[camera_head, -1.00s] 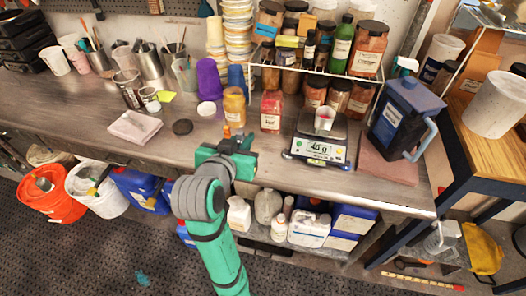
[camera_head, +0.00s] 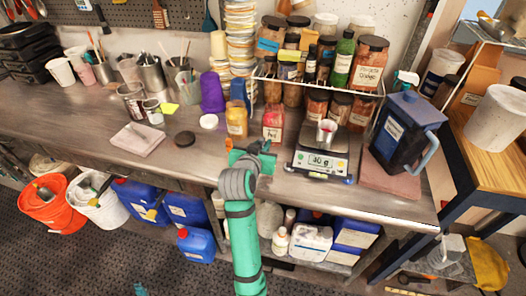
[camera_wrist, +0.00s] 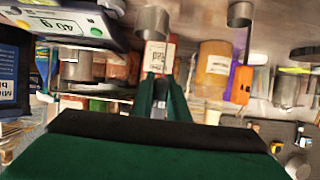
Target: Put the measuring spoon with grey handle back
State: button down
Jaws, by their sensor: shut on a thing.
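In the head view the arm and gripper hide most of the spoon.
The scale (camera_head: 318,163) with a small cup (camera_head: 326,132) on it stands right of my gripper. A dark jug (camera_head: 405,130) is farther right.

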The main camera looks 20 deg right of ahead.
jog(key=shift+f, duration=1.55)
jog(key=c, duration=1.7)
grip_release()
jog(key=shift+f, duration=0.1)
